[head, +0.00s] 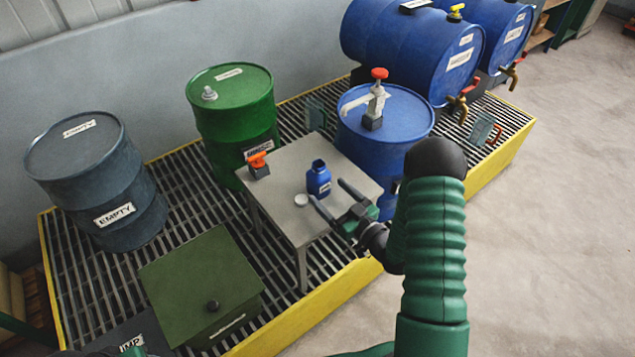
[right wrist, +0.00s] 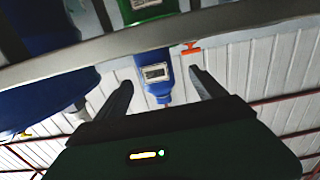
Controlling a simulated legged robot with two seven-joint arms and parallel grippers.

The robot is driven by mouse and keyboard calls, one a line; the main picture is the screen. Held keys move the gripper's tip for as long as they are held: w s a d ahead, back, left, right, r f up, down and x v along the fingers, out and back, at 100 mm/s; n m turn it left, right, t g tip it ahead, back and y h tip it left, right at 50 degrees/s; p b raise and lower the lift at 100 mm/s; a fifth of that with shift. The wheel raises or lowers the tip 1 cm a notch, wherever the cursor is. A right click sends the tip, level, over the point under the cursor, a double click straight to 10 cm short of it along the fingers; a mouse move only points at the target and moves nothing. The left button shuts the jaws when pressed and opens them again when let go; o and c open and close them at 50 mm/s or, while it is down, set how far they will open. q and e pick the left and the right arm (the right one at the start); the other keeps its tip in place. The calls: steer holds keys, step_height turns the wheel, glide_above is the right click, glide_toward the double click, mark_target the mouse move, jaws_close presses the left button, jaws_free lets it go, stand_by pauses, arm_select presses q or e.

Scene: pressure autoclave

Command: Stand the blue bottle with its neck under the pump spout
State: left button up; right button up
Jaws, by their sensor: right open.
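The blue bottle (head: 318,181) stands upright and uncapped on a small grey table, with a pale label on its side. My right gripper (head: 328,193) is open, its two fingers pointing at the bottle from the front right. In the right wrist view the bottle (right wrist: 157,78) appears upside down between the open fingers (right wrist: 160,80); I cannot tell whether either finger touches it. The pump (head: 375,103) has a red knob and stands on a blue drum (head: 385,135) behind the table. Its white spout (head: 353,103) points left. My left gripper is not in view.
A white cap (head: 301,200) lies left of the bottle on the grey table (head: 285,170). An orange-topped item (head: 258,165) stands at its left corner. A green drum (head: 235,110), a grey drum (head: 95,175) and a green lidded box (head: 200,275) stand on the grating.

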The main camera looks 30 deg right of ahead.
mark_target(319, 180)
steer(key=w, duration=0.6)
steer(key=shift+w+d+f+b, duration=0.1)
steer(key=shift+w+f+b, duration=0.15)
steer(key=shift+w+b, duration=0.1)
steer(key=shift+s+r, duration=0.1)
steer(key=shift+c, duration=1.1)
steer(key=c, duration=1.4)
